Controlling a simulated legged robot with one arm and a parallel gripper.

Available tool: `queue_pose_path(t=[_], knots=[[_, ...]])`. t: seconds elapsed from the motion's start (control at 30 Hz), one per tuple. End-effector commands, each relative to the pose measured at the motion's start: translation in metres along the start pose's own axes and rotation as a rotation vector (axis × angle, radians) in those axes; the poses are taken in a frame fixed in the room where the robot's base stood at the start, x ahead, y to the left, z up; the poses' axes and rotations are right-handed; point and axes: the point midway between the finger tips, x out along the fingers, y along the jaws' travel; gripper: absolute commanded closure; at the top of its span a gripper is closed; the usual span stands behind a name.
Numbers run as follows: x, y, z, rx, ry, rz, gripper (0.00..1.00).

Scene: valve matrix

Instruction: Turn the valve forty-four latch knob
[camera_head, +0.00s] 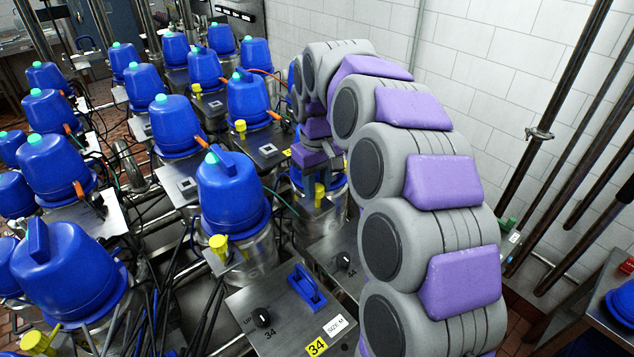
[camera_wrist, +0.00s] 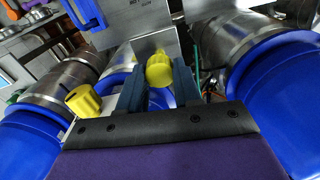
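A yellow latch knob (camera_head: 320,193) sits on a steel-and-blue valve, below my gripper (camera_head: 315,158) in the head view. In the wrist view the yellow knob (camera_wrist: 160,71) lies between the two dark fingertips of my gripper (camera_wrist: 159,72). The fingers stand apart, one on each side of the knob. I cannot tell whether they press on it. The valve's blue body (camera_wrist: 116,78) is mostly hidden behind the fingers. A panel (camera_head: 340,240) in front of this valve seems to read 44, partly covered by my arm.
A nearer panel marked 34 (camera_head: 285,318) has a blue handle (camera_head: 306,287). Blue-capped valves (camera_head: 231,190) crowd the left, with cables between them. Large blue valves flank my gripper on the left (camera_wrist: 30,140) and right (camera_wrist: 280,90). Another yellow knob (camera_wrist: 83,101) is close at left.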

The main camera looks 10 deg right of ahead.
Motion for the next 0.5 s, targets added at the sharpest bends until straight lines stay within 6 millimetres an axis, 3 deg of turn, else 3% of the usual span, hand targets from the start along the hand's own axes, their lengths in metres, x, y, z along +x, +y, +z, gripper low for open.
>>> queue_pose_path(t=[0.2,0.5], knots=[[-0.0001,-0.0003,0.0001,0.0,0.0,-0.001,0.97],[0.0001,0.0,0.0004,0.126,0.0,0.0,0.97]])
